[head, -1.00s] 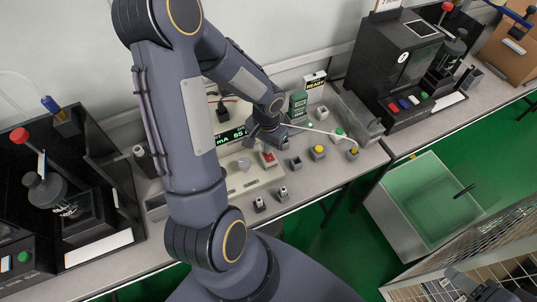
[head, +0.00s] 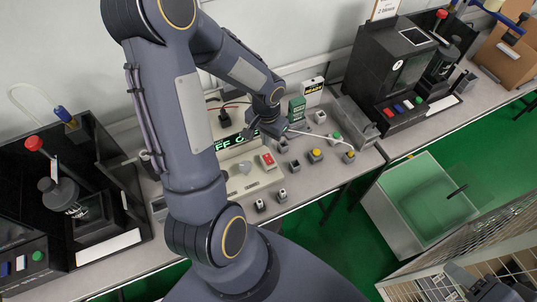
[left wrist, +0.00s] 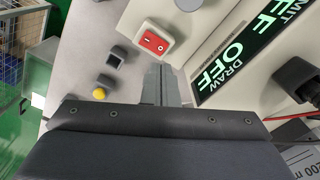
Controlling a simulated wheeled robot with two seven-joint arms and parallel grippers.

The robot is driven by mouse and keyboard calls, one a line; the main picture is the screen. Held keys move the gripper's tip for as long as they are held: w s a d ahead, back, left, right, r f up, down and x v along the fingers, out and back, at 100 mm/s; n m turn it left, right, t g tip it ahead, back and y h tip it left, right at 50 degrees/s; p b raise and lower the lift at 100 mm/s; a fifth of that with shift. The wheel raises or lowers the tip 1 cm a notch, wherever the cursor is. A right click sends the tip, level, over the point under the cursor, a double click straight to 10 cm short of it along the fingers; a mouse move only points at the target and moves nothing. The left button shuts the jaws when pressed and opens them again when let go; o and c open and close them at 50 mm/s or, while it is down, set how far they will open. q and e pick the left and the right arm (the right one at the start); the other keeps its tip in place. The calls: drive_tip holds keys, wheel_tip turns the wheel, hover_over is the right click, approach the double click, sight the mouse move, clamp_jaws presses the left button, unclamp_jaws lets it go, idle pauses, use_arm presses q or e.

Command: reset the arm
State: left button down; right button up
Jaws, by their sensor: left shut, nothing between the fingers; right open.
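My left gripper (head: 266,133) is shut and empty over the bench, just behind a beige tester unit (head: 262,183) in the head view. In the left wrist view its closed fingers (left wrist: 160,82) point toward the tester and stand apart from the red rocker switch (left wrist: 154,42). That switch also shows in the head view (head: 267,160). The tester's display (left wrist: 245,45) reads OFF in green letters on two lines. My right gripper (head: 468,281) is at the lower right edge of the head view, partly cut off, over a wire basket.
Small knobs and buttons, one yellow (head: 316,155), stand right of the switch. A green handheld box (head: 297,108) is behind. Black machines (head: 393,72) (head: 75,215) flank the bench.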

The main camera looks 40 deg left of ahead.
use_arm(q)
drive_tip(key=shift+r, duration=0.25)
idle(0.3)
drive_tip(key=s+d+r+t+h, duration=0.1)
drive_tip(key=s+d+r+t, duration=0.1)
drive_tip(key=r, duration=0.4)
drive_tip(key=s+d+r+t+h, duration=0.1)
drive_tip(key=s+d+r, duration=0.4)
drive_tip(key=s+r, duration=0.1)
drive_tip(key=s+d+r+n+t+h, duration=0.1)
drive_tip(key=s+d+r+t, duration=0.1)
drive_tip(key=s+r, duration=0.3)
drive_tip(key=shift+s+d+r+t+h, duration=0.15)
drive_tip(key=shift+d+r+t+h, duration=0.2)
drive_tip(key=shift+d+r, duration=0.35)
